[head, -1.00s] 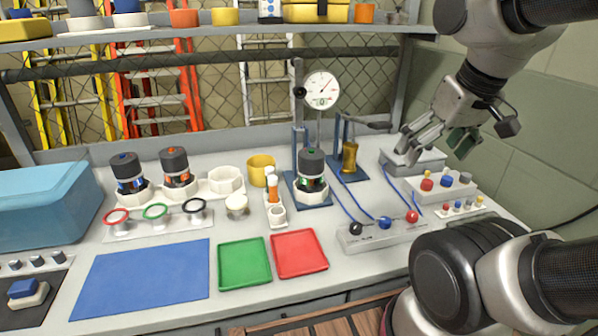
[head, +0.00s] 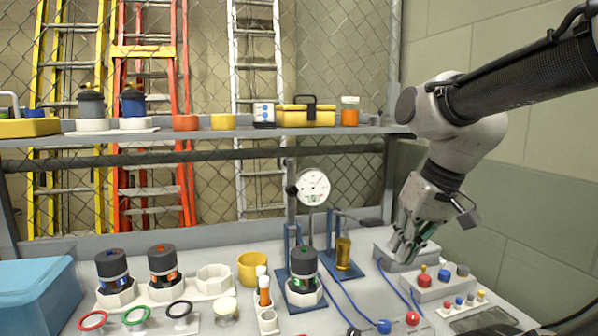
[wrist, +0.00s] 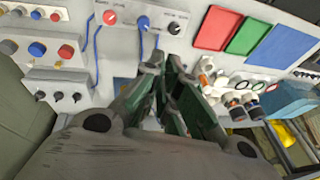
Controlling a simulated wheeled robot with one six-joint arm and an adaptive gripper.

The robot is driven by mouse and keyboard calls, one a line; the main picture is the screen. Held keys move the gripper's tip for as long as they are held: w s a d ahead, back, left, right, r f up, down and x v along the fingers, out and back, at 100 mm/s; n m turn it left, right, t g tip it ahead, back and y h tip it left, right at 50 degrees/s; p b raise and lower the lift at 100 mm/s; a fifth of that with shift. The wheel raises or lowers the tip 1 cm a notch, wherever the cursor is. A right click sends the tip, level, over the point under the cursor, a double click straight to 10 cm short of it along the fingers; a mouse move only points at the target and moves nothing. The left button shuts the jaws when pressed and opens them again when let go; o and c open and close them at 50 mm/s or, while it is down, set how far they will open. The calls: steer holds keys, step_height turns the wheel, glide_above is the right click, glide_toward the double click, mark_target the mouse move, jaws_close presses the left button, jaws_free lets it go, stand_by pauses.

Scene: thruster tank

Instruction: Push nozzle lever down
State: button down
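The nozzle lever (head: 369,222) is a dark handle reaching right from the top of a blue stand (head: 331,240), with an amber nozzle body (head: 343,253) below it. My gripper (head: 403,256) points down just right of the lever's end, over a grey box. I cannot tell whether it touches the lever. In the wrist view its green-padded fingers (wrist: 165,66) are drawn in with their tips close together. I see nothing held between them. The lever cannot be made out in the wrist view.
A dial gauge (head: 313,187) stands left of the lever, with a black-topped thruster (head: 303,270) in front. A grey box (head: 386,253) and a button box (head: 440,284) lie at the right. A shelf (head: 205,133) runs behind. Blue cables cross the bench.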

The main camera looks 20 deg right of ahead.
steer(key=w+a+r+m+t+y, duration=0.15)
steer(key=w+a+y, duration=0.25)
steer(key=w, duration=0.4)
steer(key=w+a+r+m+g+y, duration=0.1)
steer(key=w+a+r+m+y, duration=0.2)
steer(key=w, duration=0.6)
steer(key=w+d+r+m+t+y, duration=0.1)
steer(key=w+d+r+t+y, duration=0.1)
steer(key=w, duration=0.7)
steer(key=w+d+r+m+t+y, duration=0.1)
steer(key=w+d+r+t+y, duration=0.1)
steer(key=w+d+t, duration=0.3)
steer(key=w, duration=0.4)
steer(key=shift+r+y, duration=0.15)
steer(key=shift+y, duration=0.25)
steer(key=shift+w+m+t, duration=0.1)
steer(key=shift+m+t, duration=0.15)
steer(key=x, duration=1)
steer(key=shift+s, duration=0.2)
